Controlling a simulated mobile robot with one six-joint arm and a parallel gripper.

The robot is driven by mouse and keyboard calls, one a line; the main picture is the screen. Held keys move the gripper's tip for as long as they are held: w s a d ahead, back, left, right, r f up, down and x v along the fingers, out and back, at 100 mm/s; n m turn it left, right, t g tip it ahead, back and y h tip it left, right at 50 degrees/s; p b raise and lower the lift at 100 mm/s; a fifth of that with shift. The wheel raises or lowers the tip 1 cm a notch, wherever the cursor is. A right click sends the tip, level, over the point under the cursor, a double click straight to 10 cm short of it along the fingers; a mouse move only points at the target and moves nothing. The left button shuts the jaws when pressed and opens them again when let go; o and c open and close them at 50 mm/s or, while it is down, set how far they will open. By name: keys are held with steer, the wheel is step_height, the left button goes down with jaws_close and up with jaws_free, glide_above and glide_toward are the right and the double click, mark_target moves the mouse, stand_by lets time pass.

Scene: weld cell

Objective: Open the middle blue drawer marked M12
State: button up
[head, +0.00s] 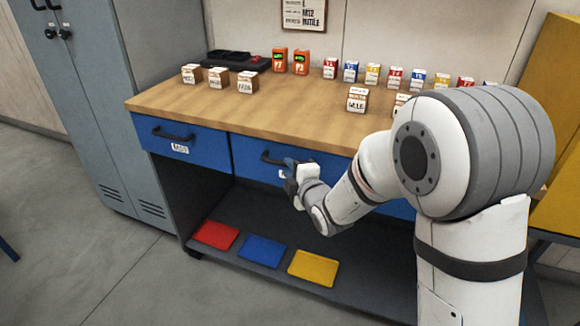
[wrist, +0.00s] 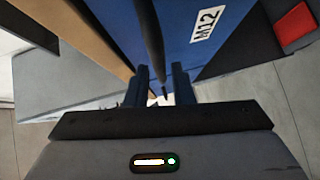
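The middle blue drawer (head: 240,156) is in the bench front and looks shut, flush with the left drawer. In the wrist view its blue front (wrist: 228,45) carries a white M12 label (wrist: 207,24). Its black bar handle (head: 270,158) shows partly in the head view; in the wrist view the handle (wrist: 150,40) runs down toward the gap between my fingers. My gripper (head: 291,172) is at the right part of this handle. In the wrist view my gripper's fingers (wrist: 162,85) stand apart, with a gap between them. I cannot tell whether they touch the handle.
The left blue drawer (head: 180,146) is shut. Boxes and a black tray (head: 232,60) stand on the wooden bench top (head: 290,112). Red, blue and yellow plates (head: 314,267) lie on the lower shelf. A grey cabinet (head: 90,90) stands left. The floor in front is clear.

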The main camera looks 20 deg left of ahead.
steer(key=shift+x, duration=1.65)
steer(key=shift+c, duration=0.2)
jaws_close()
